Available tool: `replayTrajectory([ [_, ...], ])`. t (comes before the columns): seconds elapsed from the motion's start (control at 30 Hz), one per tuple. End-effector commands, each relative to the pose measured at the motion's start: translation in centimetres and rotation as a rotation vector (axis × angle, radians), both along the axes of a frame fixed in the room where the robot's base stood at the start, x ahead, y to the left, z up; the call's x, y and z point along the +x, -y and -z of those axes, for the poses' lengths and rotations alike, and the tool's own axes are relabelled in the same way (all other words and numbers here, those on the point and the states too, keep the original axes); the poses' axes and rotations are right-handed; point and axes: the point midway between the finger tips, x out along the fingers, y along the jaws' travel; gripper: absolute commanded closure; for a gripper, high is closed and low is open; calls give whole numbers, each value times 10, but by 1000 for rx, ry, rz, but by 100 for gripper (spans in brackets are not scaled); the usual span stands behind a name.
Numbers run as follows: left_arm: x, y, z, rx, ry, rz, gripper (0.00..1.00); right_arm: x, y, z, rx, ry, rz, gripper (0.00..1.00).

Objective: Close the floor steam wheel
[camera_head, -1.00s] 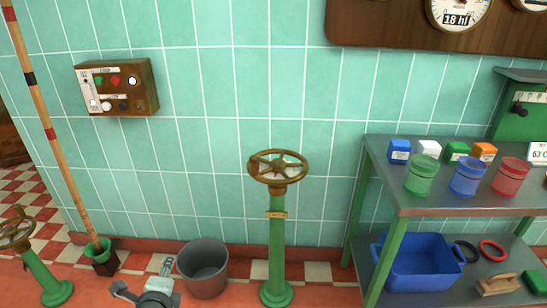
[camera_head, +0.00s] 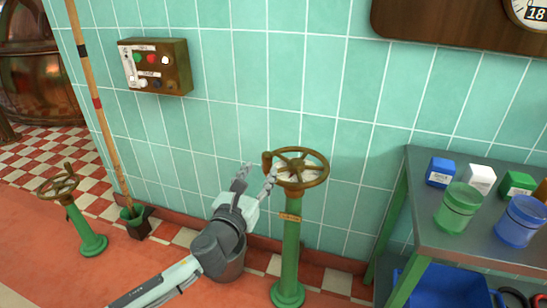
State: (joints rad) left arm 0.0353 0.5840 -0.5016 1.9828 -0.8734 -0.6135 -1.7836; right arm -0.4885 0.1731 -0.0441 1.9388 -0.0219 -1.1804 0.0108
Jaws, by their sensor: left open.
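The floor steam wheel is a brass handwheel (camera_head: 312,157) on a green pedestal (camera_head: 290,245) standing on the floor in front of the tiled wall. A small brass tag hangs on the pedestal's neck. My left gripper (camera_head: 256,180) is open, just left of the wheel. One fingertip is close to the wheel's left rim and its knob; I cannot tell whether they touch. A second, smaller brass wheel (camera_head: 59,187) on a green pedestal stands at the left. My right gripper is not in view.
A control box (camera_head: 155,66) is on the wall. A metal shelf (camera_head: 421,236) with jars and small boxes is at the right.

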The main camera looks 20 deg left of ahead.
Motion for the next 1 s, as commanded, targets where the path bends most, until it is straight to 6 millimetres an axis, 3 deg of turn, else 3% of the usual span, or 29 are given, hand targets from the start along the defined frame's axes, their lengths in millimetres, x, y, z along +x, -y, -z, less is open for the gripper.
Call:
replayTrajectory([
  [0.2, 37, 1, -1, -3, 1, -2, 56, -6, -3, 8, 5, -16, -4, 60],
  [0.4, 60, 2, 0, -5, -1, -1, 56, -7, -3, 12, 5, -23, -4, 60],
  [0.77, 67, 2, 0, -5, -2, -1, 56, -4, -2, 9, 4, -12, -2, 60],
  [1.0, 67, 2, 0, -5, -2, -1, 85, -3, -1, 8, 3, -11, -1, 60],
])
